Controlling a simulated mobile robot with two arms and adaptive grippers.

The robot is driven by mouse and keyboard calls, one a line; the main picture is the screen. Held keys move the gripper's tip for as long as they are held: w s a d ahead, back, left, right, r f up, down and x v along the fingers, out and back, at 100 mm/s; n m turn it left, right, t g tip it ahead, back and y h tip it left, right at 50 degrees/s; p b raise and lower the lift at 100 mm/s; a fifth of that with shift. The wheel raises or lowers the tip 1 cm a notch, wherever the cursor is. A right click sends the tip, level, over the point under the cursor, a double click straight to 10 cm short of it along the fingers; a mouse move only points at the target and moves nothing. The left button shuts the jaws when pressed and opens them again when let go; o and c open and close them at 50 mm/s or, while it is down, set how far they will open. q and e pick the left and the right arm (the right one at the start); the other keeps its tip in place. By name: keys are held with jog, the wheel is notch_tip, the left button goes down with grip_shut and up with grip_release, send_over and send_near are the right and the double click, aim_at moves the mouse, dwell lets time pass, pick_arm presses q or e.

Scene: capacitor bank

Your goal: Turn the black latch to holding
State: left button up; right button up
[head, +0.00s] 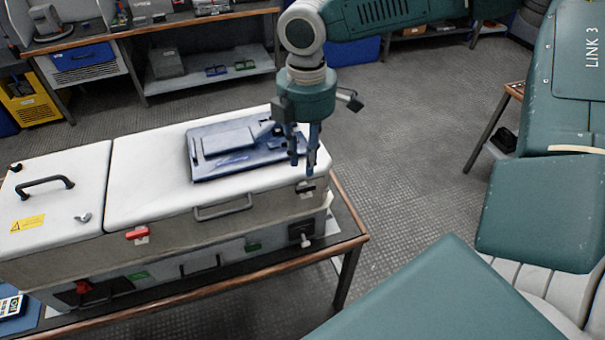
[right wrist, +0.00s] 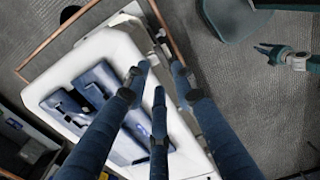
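The black latch (head: 305,188) is a small dark piece at the right end of the upper front face of the long white-topped case (head: 160,170). Its exact angle is too small to tell. My right gripper (head: 303,167) points down just above and behind the latch, at the case's right edge. Its fingers are apart with nothing between them; they also show spread in the right wrist view (right wrist: 160,78). Contact with the latch cannot be told. A small grey and teal gripper, seemingly my left (right wrist: 272,52), shows at the top right of the right wrist view; its opening is unclear.
A blue-grey flat device (head: 235,145) lies on the lid beside my right gripper. A red latch (head: 137,233) and a lid handle (head: 223,208) are on the front. A dark knob panel (head: 301,232) sits below the black latch. Floor (head: 410,150) right of the bench is clear.

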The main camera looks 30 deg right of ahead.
aim_at(305, 185)
notch_tip(305, 185, down, 7)
jog(key=shift+w+f+p, duration=0.1)
jog(key=shift+f+p, duration=0.1)
jog(key=shift+p, duration=0.45)
grip_shut()
